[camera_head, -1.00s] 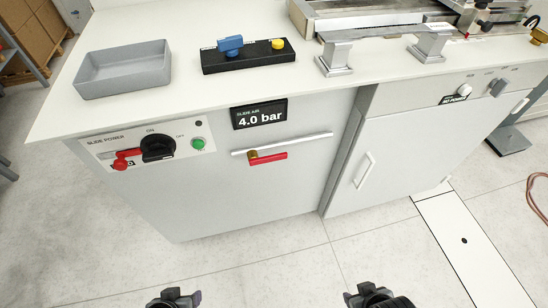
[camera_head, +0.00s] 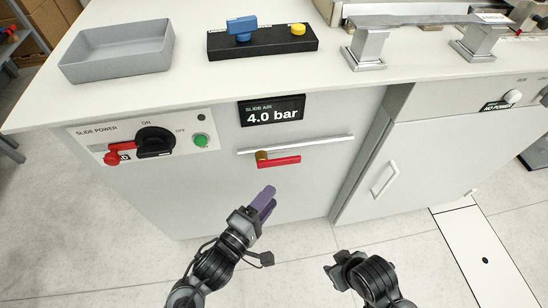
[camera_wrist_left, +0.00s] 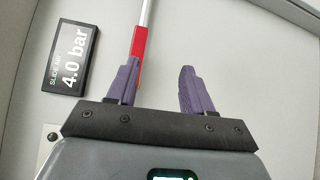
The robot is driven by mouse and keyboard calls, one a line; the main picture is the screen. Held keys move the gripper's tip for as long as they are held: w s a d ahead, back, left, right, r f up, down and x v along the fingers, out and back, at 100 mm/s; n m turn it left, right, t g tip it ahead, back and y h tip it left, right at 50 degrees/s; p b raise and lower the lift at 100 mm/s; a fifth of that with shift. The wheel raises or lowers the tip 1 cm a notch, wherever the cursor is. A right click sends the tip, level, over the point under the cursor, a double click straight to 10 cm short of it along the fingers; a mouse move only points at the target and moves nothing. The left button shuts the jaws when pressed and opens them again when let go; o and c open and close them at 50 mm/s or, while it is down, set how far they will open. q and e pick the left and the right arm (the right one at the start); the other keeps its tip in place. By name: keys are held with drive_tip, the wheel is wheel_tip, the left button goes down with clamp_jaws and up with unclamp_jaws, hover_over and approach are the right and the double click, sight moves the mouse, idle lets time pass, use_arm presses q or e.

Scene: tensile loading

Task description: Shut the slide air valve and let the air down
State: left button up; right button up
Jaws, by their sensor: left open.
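The slide air valve has a red lever (camera_head: 282,161) on a brass body (camera_head: 262,156). The lever lies roughly parallel to the thin silvery pipe (camera_head: 318,143) on the cabinet front. The slide air display (camera_head: 272,112) reads 4.0 bar. My left gripper (camera_head: 266,200) is just below the lever, open and empty, its purple fingers pointing up towards it. In the left wrist view, the red lever (camera_wrist_left: 139,42) is ahead of the left finger, and the gap between the fingers (camera_wrist_left: 155,82) is empty. My right gripper (camera_head: 338,266) is low and right; its fingers are not clear.
A slide power panel with a black rotary switch (camera_head: 155,142), a red tag-like piece (camera_head: 113,157) and a green button (camera_head: 201,140) is left of the valve. On the worktop are a grey tray (camera_head: 118,50) and a black control box (camera_head: 262,42). A cabinet handle (camera_head: 385,179) is at right.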

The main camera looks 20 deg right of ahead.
sight(286, 163)
use_arm(q)
drive_tip(key=shift+m, duration=0.6)
drive_tip(key=w+d+r+b, duration=0.1)
drive_tip(key=w+d+b, duration=0.1)
drive_tip(key=w+d+r+b, duration=0.1)
drive_tip(key=w+d+b, duration=0.1)
drive_tip(key=w+d, duration=0.1)
drive_tip(key=w+d+b, duration=0.2)
drive_tip(key=shift+w+d+r, duration=0.15)
drive_tip(key=shift+d+r, duration=0.05)
drive_tip(key=shift+r, duration=0.2)
drive_tip(key=shift+w+d+r, duration=0.1)
drive_tip(key=shift+w+d, duration=0.25)
drive_tip(key=shift+d, duration=0.15)
use_arm(e)
wheel_tip(286, 163, down, 7)
drive_tip(key=s, duration=0.1)
drive_tip(key=shift+a, duration=0.15)
drive_tip(key=shift+a, duration=0.1)
use_arm(q)
clamp_jaws()
use_arm(e)
drive_tip(key=shift+r, duration=0.1)
